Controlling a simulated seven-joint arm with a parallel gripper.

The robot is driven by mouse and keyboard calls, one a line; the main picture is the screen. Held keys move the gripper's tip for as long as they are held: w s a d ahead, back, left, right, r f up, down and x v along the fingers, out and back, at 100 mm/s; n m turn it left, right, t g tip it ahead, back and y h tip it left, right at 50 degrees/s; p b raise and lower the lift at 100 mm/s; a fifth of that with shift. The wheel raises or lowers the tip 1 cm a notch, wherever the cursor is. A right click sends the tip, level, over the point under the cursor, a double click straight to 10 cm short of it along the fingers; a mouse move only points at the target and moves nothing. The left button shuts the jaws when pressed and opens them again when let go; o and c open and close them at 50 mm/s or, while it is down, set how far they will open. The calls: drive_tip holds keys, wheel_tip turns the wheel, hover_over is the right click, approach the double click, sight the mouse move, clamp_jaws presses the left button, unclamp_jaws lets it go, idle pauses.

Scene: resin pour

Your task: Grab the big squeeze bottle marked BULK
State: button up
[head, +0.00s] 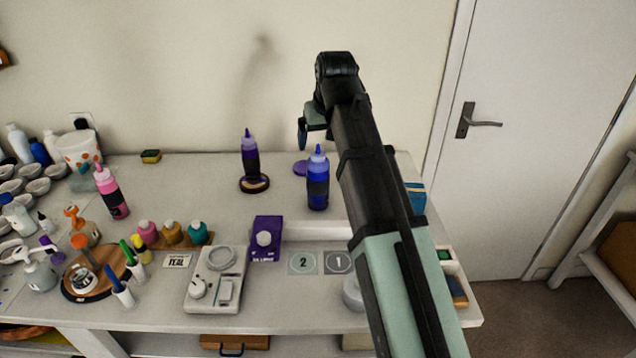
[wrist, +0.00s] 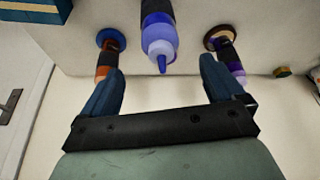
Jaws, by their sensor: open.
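A blue squeeze bottle (head: 318,186) with a dark band stands upright at the back of the bench. In the wrist view the blue bottle (wrist: 159,35) lies between the finger directions, nozzle toward me. A purple bottle (head: 250,160) with a dark band stands left of it on a round coaster. It also shows at right in the wrist view (wrist: 228,57). An orange bottle (wrist: 107,55) with a dark band is at left there. A pink bottle (head: 110,192) stands further left. I cannot read BULK on any bottle. My gripper (wrist: 162,66) is open and empty, apart from the bottles.
My arm crosses the right of the bench and hides part of it. A purple box (head: 267,240), a scale (head: 214,280) and two numbered mats (head: 320,263) lie in front. Small bottles and cups crowd the left. A wall stands behind; a sponge (head: 151,156) lies near it.

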sight(318, 153)
drive_tip(key=shift+w+x, duration=0.1)
drive_tip(key=shift+x, duration=2.25)
drive_tip(key=shift+w+x, duration=0.15)
drive_tip(key=shift+x, duration=2.2)
drive_tip(key=shift+r, duration=0.1)
clamp_jaws()
